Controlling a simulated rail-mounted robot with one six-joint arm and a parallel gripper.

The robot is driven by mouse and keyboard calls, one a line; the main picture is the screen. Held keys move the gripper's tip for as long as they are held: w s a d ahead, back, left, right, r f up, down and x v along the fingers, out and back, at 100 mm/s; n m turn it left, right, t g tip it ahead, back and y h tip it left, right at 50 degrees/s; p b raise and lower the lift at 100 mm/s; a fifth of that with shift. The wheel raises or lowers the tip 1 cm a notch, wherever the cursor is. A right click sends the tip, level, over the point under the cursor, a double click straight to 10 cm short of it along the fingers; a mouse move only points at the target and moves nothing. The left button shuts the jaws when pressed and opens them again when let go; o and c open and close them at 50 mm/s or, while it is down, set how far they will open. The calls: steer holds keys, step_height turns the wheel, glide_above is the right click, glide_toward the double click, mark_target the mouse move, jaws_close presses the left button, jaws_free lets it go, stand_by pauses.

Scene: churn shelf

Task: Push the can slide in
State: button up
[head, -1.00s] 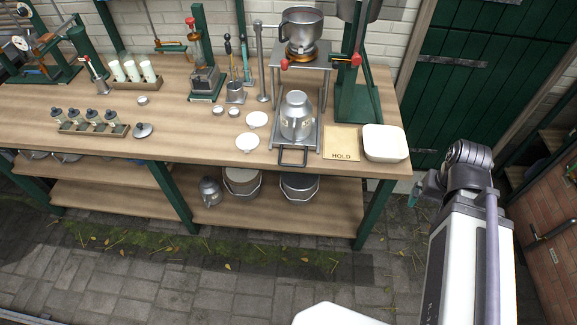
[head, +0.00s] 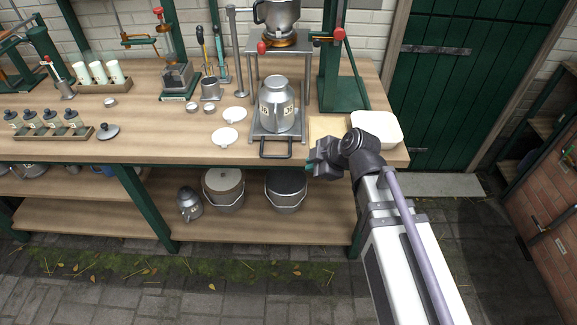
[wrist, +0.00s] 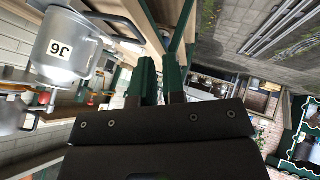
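The can slide (head: 258,137) is a grey metal tray on the bench front, with a dark loop handle (head: 275,154) jutting past the front edge. A silver can (head: 276,103) with a pale label stands on it, wide end down. In the wrist view, the can (wrist: 68,45) appears sideways at the upper left with the dark handle (wrist: 126,30) beside it. My gripper (head: 311,161) is just right of the handle, apart from it in the head view. Its green fingers (wrist: 161,82) show a narrow gap with nothing between them.
The metal stand (head: 252,70) with a pot rises behind the slide. A tan mat (head: 325,126) and a white tray (head: 377,127) lie to its right. White lids (head: 225,137) lie to its left. Pots (head: 285,190) stand on the lower shelf. Open paving lies in front.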

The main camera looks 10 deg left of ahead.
mark_target(293, 117)
steer(key=shift+n, duration=0.3)
steer(key=shift+c, duration=0.7)
steer(key=shift+w+f+b, duration=0.1)
steer(key=shift+f+b, duration=0.15)
steer(key=shift+b, duration=0.05)
jaws_close()
steer(key=w+a+f+b, duration=0.6)
steer(key=a, duration=0.1)
steer(key=shift+w+a+f, duration=0.15)
steer(key=shift+f, duration=0.1)
steer(key=w+a, duration=0.1)
steer(key=w, duration=0.5)
steer(key=w+a, duration=0.2)
steer(key=w, duration=0.5)
steer(key=w+a, duration=0.1)
steer(key=w, duration=0.6)
steer(key=shift+w+a, duration=0.15)
steer(key=shift+a, duration=0.1)
steer(key=shift+w, duration=0.2)
steer(key=shift+w+a+r, duration=0.1)
